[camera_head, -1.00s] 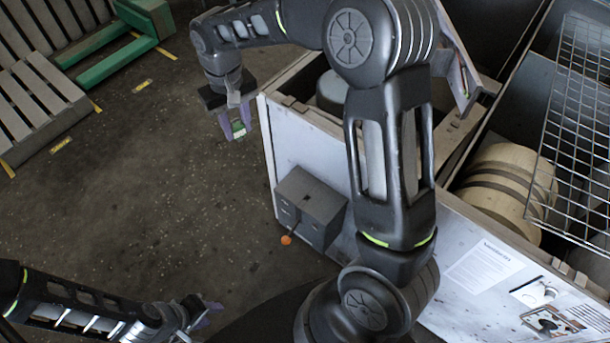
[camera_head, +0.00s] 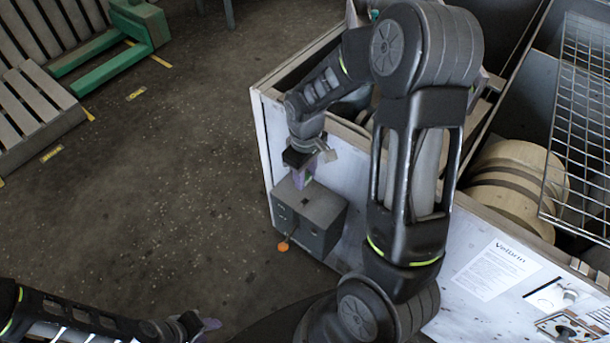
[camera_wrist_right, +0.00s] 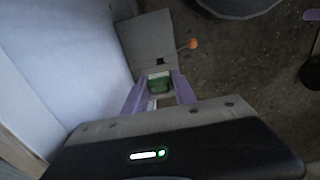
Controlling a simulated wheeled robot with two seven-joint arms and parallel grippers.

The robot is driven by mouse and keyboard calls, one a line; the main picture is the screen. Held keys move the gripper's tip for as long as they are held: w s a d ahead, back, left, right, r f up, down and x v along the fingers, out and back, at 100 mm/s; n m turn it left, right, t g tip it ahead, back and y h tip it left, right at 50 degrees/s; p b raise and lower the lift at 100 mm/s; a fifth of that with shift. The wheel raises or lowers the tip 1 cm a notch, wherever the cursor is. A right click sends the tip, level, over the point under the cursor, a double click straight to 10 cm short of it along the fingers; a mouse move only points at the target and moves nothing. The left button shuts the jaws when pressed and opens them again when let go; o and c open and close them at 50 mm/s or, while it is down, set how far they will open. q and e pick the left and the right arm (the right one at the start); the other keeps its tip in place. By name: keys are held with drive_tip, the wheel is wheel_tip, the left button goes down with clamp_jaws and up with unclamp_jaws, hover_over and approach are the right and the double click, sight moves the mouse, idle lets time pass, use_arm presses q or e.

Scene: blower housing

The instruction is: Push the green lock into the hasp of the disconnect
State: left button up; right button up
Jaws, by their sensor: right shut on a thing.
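My right gripper (camera_head: 303,180) is shut on the green lock. The lock (camera_wrist_right: 160,83) shows between the purple fingers in the right wrist view; the head view shows only a trace of green at the fingertips. The disconnect is a grey box (camera_head: 322,222) on the side of the white housing. In the head view the fingertips appear just over the back of its top; I cannot tell whether they touch. A small dark spot (camera_wrist_right: 160,61) on the box lies just beyond the lock; I cannot tell whether it is the hasp. My left gripper (camera_head: 205,325) is at the bottom edge, its jaws unclear.
An orange round piece (camera_head: 283,246) hangs at the box's lower left. The open white housing (camera_head: 262,135) holds a tan cylinder (camera_head: 520,185), and a wire rack (camera_head: 585,120) is at the right. Pallets and green bars (camera_head: 120,60) lie at the upper left. The floor between is clear.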

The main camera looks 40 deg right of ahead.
drive_tip(key=shift+f+b, duration=2.35)
drive_tip(key=shift+f, duration=0.55)
drive_tip(key=shift+s+f, duration=0.15)
drive_tip(key=shift+f+b, duration=1.2)
drive_tip(key=shift+f, duration=0.25)
drive_tip(key=o, duration=1.1)
drive_tip(key=shift+o, duration=0.2)
drive_tip(key=shift+r, duration=0.1)
wheel_tip(320, 180, up, 8)
drive_tip(key=shift+f+p, duration=0.1)
drive_tip(key=shift+p, duration=0.45)
